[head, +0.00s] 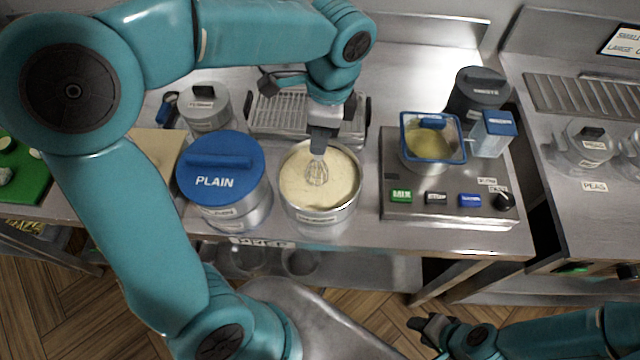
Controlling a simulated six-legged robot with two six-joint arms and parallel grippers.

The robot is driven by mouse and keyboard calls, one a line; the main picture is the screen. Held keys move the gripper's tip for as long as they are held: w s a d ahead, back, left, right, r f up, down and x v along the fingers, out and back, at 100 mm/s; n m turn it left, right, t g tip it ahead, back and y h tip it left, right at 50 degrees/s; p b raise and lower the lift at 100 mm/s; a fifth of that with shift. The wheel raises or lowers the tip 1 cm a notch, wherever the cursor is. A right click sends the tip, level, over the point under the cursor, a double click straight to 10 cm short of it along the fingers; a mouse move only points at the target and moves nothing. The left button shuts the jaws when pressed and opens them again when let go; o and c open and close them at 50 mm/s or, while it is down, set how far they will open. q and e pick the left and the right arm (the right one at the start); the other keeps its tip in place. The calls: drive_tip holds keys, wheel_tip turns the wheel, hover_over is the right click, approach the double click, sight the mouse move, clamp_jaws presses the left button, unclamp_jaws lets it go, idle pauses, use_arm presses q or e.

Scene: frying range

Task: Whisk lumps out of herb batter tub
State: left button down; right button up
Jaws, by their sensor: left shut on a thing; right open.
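An open metal tub (320,213) of pale batter (335,188) stands on the counter, with a label on its front that is too small to read. My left gripper (322,132) is above the tub, shut on the handle of a whisk (316,172). The whisk points down and its wire head is at the batter; how deep it sits I cannot tell. I cannot make out lumps or herbs in the batter. My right gripper (430,328) is open and empty, low at the right, over the floor in front of the counter.
A lidded tub marked PLAIN (222,190) stands close beside the open tub on the left. On the right is a mixing unit (450,205) with buttons and a blue-rimmed container (432,145). A wire rack (278,115) lies behind. A green board (22,172) is far left.

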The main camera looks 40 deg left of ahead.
use_arm(q)
drive_tip(key=shift+s, duration=0.2)
drive_tip(key=shift+d, duration=0.1)
drive_tip(key=shift+r, duration=0.2)
wheel_tip(320, 180, up, 7)
drive_tip(key=p, duration=0.6)
drive_tip(key=shift+p, duration=0.35)
wheel_tip(320, 180, up, 2)
drive_tip(key=shift+w+r+p, duration=0.1)
drive_tip(key=shift+r+p, duration=0.05)
drive_tip(key=shift+p, duration=0.2)
drive_tip(key=shift+r, duration=1.3)
